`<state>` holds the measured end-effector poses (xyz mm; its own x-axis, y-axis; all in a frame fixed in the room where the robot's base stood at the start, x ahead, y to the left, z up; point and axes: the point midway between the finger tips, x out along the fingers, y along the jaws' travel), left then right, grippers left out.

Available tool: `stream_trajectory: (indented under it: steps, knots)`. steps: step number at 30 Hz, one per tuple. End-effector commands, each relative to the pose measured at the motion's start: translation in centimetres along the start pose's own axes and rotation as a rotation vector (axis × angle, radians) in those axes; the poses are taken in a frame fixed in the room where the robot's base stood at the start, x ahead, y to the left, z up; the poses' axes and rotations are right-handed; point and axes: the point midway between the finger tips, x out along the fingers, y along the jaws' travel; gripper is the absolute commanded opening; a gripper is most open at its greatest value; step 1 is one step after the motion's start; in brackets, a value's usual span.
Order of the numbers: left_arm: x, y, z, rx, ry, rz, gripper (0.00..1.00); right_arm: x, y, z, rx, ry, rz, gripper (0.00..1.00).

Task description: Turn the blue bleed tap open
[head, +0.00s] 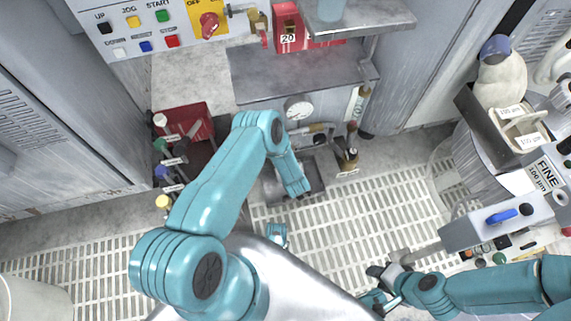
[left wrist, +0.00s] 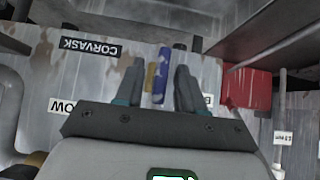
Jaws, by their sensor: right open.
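In the left wrist view, a narrow blue handle (left wrist: 161,75), which looks like the bleed tap, stands between and beyond my left gripper's fingers. A brass-coloured piece (left wrist: 149,76) is beside it on the left. My left gripper (left wrist: 160,70) is open, with visible gaps on both sides of the handle; contact cannot be told. In the head view, my left forearm hides that gripper, and I cannot make out this handle there. My right gripper (head: 378,285) is open at the lower right over the grated floor, holding nothing visible.
In the head view, a button panel (head: 135,22) is at top left, a round gauge (head: 299,108) in the middle, and a grey box with a blue lever (head: 502,216) at right.

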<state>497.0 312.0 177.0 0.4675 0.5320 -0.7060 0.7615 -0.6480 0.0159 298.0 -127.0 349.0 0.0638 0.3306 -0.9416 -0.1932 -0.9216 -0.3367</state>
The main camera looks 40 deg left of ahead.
Motion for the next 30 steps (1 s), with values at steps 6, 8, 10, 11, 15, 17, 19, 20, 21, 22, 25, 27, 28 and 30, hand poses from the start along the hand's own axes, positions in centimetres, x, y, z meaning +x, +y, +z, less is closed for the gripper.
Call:
stream_trajectory:
  steps: [6,8,10,11,15,17,19,20,21,22,25,27,28,30]
  knots:
    - [-2.5,0.1,-0.3,0.003,-0.002,0.002,0.38,-1.2,-0.6,0.2,-0.006,-0.006,-0.001,0.43]
    - [-3.9,0.1,-0.3,0.004,-0.003,0.002,0.38,-1.9,-0.9,0.4,-0.01,-0.01,-0.001,0.43]
    - [-5.9,0.1,-0.4,0.006,-0.004,0.003,0.38,-2.6,-1.3,0.6,-0.015,-0.015,-0.002,0.43]
    - [-6.7,0.1,-0.4,0.006,-0.003,0.003,0.38,-2.9,-1.5,0.7,-0.018,-0.017,-0.002,0.43]
    - [-10.5,0.1,-0.4,0.005,-0.002,0.003,0.38,-4.2,-2.1,0.9,-0.024,-0.023,-0.003,0.43]
    - [-11.9,0.1,-0.4,0.005,-0.001,0.003,0.38,-4.7,-2.3,0.9,-0.024,-0.023,-0.003,0.43]
    - [-13.3,0.1,-0.3,0.004,-0.001,0.003,0.38,-5.1,-2.4,0.9,-0.024,-0.023,-0.003,0.43]
    - [-13.9,0.1,-0.3,0.004,-0.001,0.003,0.38,-5.3,-2.5,0.9,-0.024,-0.023,-0.003,0.43]
    - [-14.5,0.1,-0.3,0.003,0.0,0.002,0.38,-5.5,-2.5,0.9,-0.023,-0.023,-0.003,0.43]
    - [-14.9,0.1,-0.2,0.002,0.0,0.002,0.38,-5.6,-2.6,0.9,-0.023,-0.023,-0.003,0.43]
    - [-15.8,0.1,-0.1,0.001,0.0,0.002,0.38,-5.8,-2.6,0.9,-0.023,-0.023,-0.003,0.43]
    - [-16.2,0.0,-0.1,0.0,0.0,0.001,0.38,-5.9,-2.7,0.9,-0.023,-0.023,-0.003,0.43]
    - [-16.3,0.0,-0.1,0.0,0.0,0.0,0.38,-5.9,-2.7,0.9,-0.023,-0.023,-0.003,0.43]
    - [-16.4,0.0,0.0,-0.001,0.0,-0.001,0.38,-5.9,-2.7,0.9,-0.023,-0.023,-0.003,0.43]
